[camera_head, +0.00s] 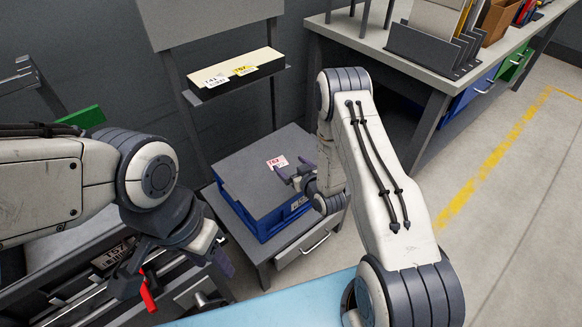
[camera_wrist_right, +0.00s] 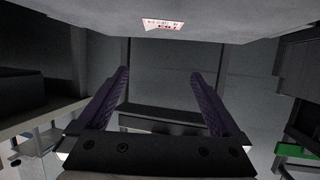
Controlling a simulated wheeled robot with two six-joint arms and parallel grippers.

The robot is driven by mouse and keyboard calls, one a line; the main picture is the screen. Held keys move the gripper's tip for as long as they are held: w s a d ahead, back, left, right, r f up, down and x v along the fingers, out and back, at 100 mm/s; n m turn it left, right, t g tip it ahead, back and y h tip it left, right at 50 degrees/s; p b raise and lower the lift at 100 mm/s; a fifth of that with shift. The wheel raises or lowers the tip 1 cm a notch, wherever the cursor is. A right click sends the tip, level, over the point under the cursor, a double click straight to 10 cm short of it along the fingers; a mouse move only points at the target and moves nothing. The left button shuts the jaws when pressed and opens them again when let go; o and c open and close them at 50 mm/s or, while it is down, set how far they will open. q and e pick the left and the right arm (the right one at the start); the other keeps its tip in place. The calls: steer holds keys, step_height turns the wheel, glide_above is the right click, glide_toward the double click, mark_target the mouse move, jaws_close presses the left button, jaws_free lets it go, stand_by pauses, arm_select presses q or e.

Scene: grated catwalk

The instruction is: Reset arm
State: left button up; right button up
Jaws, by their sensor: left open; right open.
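My left gripper (camera_head: 176,274) hangs at the lower left in the head view, below its wrist. Its fingers are apart, and I see nothing held. My right gripper (camera_head: 292,172) is near the middle, by the right side of a blue box with a grey top (camera_head: 262,208). In the right wrist view my right gripper (camera_wrist_right: 161,84) shows two purple fingers wide apart with nothing between them. A grey surface with a red and white label (camera_wrist_right: 163,24) fills the top of that view. Whether the right gripper touches the box I cannot tell.
The box stands on a low grey stand with a drawer (camera_head: 303,250). A shelf behind holds a long labelled box (camera_head: 236,72). A workbench (camera_head: 400,62) with racks stands at the upper right. A red object (camera_head: 148,294) shows beside my left gripper. The floor at right is clear.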

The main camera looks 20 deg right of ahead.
arm_select(q)
steer(key=shift+r, duration=0.7)
arm_select(e)
steer(key=shift+r, duration=0.9)
